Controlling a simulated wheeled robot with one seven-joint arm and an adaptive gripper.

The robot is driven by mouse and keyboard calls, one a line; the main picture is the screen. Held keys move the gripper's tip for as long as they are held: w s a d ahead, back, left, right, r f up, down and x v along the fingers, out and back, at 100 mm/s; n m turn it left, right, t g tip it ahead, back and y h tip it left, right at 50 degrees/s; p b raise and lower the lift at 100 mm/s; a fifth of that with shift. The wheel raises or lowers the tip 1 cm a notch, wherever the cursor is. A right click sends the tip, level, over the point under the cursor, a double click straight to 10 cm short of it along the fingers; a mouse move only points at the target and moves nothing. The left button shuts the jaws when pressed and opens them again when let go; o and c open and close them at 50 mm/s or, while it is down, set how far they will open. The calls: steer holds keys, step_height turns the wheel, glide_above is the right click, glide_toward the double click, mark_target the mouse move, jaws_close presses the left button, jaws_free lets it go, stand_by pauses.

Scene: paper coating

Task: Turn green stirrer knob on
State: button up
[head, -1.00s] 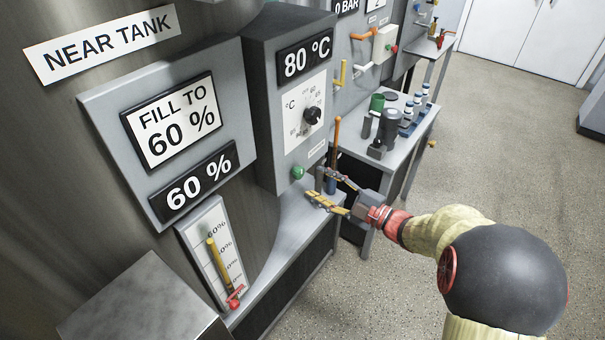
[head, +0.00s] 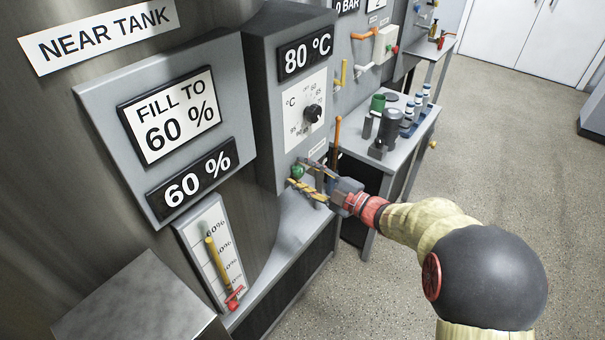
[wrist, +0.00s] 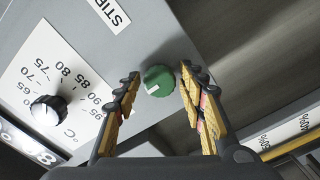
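The green stirrer knob (head: 297,171) sits low on the grey control box, below the temperature dial. It also shows in the wrist view (wrist: 158,81), with a white pointer mark on its face. My gripper (head: 297,176) is at the knob. In the wrist view its two yellow-padded fingers (wrist: 160,88) are spread, one on each side of the knob, with gaps between knob and fingers. The fingers hold nothing. In the head view a finger partly covers the knob.
Below the box is a grey ledge (head: 290,240). An orange upright rod (head: 337,140) stands behind the gripper. A side table (head: 405,150) holds bottles and a dark device.

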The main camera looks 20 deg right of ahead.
steer(key=c, duration=0.9)
steer(key=shift+p, duration=0.3)
steer(key=m+p, duration=0.5)
steer(key=shift+r+m, duration=0.15)
steer(key=shift+m, duration=0.25)
steer(key=m+p, duration=0.2)
steer(key=shift+m, duration=0.3)
steer(key=shift+m+p, duration=1.25)
steer(key=shift+m, duration=0.65)
steer(key=o, duration=1.1)
steer(key=shift+o, duration=0.3)
